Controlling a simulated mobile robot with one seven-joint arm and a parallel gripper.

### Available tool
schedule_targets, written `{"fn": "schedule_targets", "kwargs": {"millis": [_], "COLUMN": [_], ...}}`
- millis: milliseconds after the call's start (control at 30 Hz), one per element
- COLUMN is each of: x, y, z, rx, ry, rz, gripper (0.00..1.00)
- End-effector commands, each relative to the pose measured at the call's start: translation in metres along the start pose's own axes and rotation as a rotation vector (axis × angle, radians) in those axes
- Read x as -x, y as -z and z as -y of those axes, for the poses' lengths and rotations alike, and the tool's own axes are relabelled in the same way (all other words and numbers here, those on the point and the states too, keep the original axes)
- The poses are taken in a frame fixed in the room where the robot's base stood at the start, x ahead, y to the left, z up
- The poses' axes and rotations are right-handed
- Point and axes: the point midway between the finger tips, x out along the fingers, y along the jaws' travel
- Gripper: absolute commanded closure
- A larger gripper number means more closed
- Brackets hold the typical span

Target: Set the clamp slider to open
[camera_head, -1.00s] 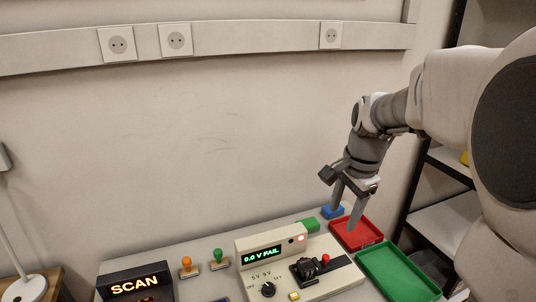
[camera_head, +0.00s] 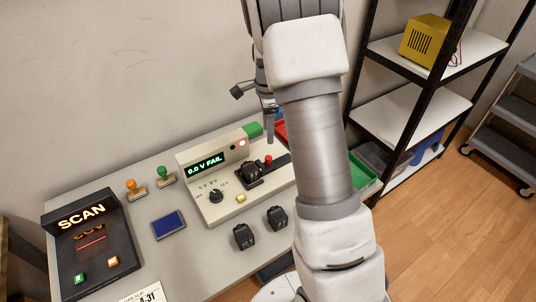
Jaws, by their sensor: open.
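The tester (camera_head: 208,178) is a beige device on the bench, with a lit display (camera_head: 206,166) reading "0.0 V FAIL". On its right part sits a black clamp fixture (camera_head: 252,173) holding a black block. A small red knob (camera_head: 268,160), apparently the clamp slider, stands beside the block on a dark rail. My gripper (camera_head: 268,125) is open, pointing down above and behind the red knob, apart from it. My arm hides much of the gripper and the tester's right end.
Two black blocks (camera_head: 244,236) lie in front of the tester. A blue pad (camera_head: 168,225), two stamps (camera_head: 165,174) and a SCAN unit (camera_head: 92,240) stand to the left. Red and green trays (camera_head: 363,172) are partly hidden behind my arm. A shelf rack (camera_head: 421,105) stands at right.

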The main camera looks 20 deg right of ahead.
Motion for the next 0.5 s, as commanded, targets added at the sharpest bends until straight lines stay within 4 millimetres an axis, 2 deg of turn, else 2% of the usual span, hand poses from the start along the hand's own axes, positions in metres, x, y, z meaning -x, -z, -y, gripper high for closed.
{"fn": "schedule_targets", "kwargs": {"millis": [33,200,400,500], "x": [-0.014,-0.051,-0.086,-0.097], "y": [0.0,0.001,0.0,0.001], "z": [-0.001,-0.001,-0.001,0.0], "rx": [-0.001,-0.001,0.0,0.0], "ry": [-0.004,-0.005,-0.002,-0.001], "rz": [0.0,0.0,0.0,-0.001], "gripper": [0.41,0.41,0.41,0.41]}}
